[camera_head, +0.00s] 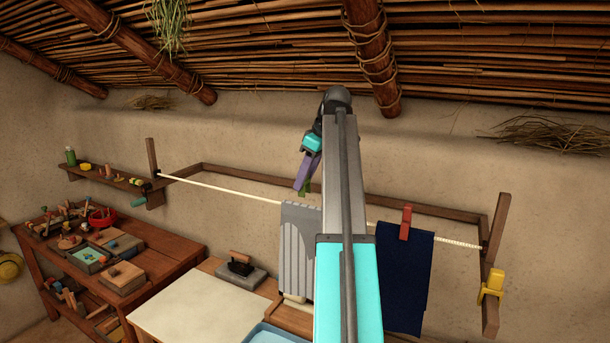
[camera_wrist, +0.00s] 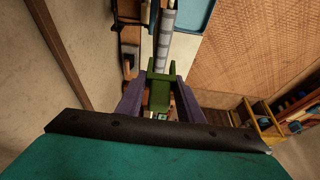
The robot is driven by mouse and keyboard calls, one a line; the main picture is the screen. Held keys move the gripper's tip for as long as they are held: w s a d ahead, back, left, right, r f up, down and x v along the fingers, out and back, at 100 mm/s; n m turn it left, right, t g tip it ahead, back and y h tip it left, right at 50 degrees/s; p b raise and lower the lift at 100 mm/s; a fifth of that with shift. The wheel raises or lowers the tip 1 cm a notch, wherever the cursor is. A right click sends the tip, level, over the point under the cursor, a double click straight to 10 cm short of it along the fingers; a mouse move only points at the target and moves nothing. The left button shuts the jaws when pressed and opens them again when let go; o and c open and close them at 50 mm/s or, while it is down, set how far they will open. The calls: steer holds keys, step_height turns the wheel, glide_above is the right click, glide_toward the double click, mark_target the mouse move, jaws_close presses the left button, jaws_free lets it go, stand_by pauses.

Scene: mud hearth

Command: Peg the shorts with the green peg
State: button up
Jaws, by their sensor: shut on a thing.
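My gripper (camera_head: 306,176) is shut on the green peg (camera_head: 304,190), with its purple fingers pointing down. In the wrist view the green peg (camera_wrist: 160,88) sits between the two fingers. A grey striped cloth (camera_head: 298,245) hangs over the white line (camera_head: 235,190), just below the peg; no peg shows on it. The peg looks apart from it. My arm hides its right part, so I cannot tell surely whether it is the shorts. A navy cloth (camera_head: 404,280) hangs further right on the line, with a red peg (camera_head: 405,223) on it.
A wooden frame post (camera_head: 497,235) holds the line at right, with a yellow clip-like thing (camera_head: 492,284) on it. Below are a pale tabletop (camera_head: 185,305), a blue tray (camera_head: 275,334) and an iron (camera_head: 240,265). A cluttered wooden bench (camera_head: 165,253) stands at left.

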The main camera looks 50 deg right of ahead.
mark_target(302, 204)
steer(key=shift+f, duration=0.85)
steer(key=shift+f, duration=1)
stand_by(1.6)
steer(key=shift+s+a+f+b, duration=0.1)
steer(key=shift+f+b, duration=0.55)
steer(key=shift+f, duration=0.8)
stand_by(1.4)
steer(key=o, duration=1.7)
steer(key=shift+r, duration=0.1)
steer(key=shift+r, duration=0.1)
